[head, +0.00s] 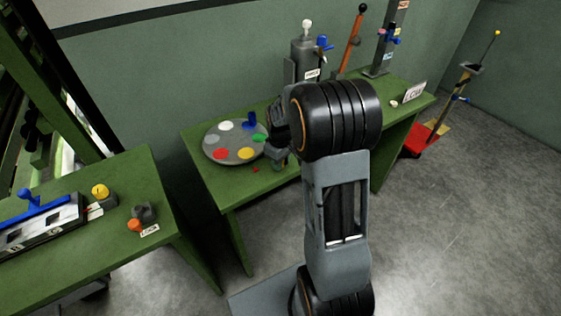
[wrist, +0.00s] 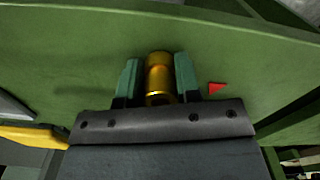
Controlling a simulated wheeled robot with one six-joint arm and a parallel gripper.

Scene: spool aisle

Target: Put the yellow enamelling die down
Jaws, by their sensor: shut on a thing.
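The yellow enamelling die (wrist: 160,78) is a shiny gold cylinder in the wrist view. My gripper (wrist: 158,82) is shut on it, with one green finger on each side. Behind the die is the green top of the bench (wrist: 75,50); I cannot tell whether the die touches it. In the head view my gripper (head: 279,162) is over the bench's front part, just right of a round grey disc (head: 233,157), and my arm partly hides it. The die cannot be made out there.
The disc has several coloured spots and a blue piece (head: 249,119) standing on it. A small red triangle (wrist: 217,88) lies right of the die. A grey machine (head: 303,52) and levers stand behind. Another green bench (head: 125,175) is at left. The bench's front edge is close.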

